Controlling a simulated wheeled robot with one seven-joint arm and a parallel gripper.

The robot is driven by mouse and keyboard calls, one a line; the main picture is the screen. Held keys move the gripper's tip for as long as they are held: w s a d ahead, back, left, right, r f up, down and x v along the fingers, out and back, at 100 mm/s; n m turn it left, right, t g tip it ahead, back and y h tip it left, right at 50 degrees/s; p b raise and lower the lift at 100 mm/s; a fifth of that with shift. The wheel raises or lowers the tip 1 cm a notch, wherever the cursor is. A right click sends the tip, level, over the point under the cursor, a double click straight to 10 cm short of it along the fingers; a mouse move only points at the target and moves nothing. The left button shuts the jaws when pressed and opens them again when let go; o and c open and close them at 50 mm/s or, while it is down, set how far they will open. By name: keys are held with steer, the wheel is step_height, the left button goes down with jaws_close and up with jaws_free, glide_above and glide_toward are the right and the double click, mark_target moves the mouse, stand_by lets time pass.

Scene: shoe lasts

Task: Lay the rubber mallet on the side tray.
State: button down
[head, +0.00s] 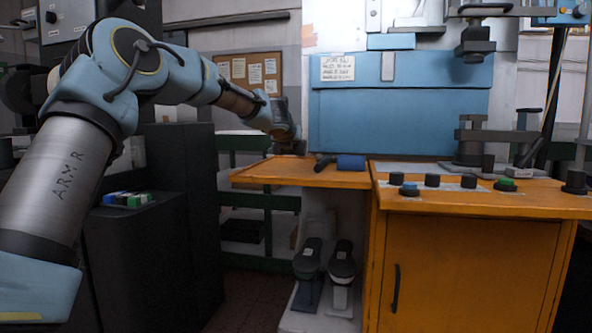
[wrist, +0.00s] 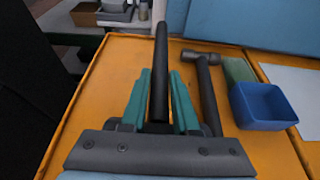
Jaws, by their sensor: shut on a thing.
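My gripper (wrist: 160,85) is shut on a black, rod-like handle (wrist: 160,55), taken to be that of the rubber mallet. The handle points away from the wrist camera between the teal fingers; no head shows on it. In the head view my gripper (head: 290,146) is at the left part of the orange side tray (head: 265,172), close to its surface. I cannot tell if the held thing touches it. The tray's bare orange surface also shows in the wrist view (wrist: 110,85).
A dark hammer (wrist: 207,85) lies on the orange surface just right of my gripper. A green block (wrist: 238,70) and a blue bin (wrist: 262,108) are beyond it. The surface left of my gripper is clear. A blue panel (head: 400,120) stands behind.

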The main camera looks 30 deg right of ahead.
mark_target(289, 151)
steer(key=shift+f+b, duration=1.2)
steer(key=shift+f, duration=0.9)
steer(key=shift+f, duration=0.15)
steer(key=c, duration=0.7)
jaws_free()
steer(key=b+v, duration=0.1)
steer(key=v, duration=1)
steer(key=shift+s+a, duration=0.1)
steer(key=shift+s, duration=0.1)
steer(key=shift+s+a, duration=0.2)
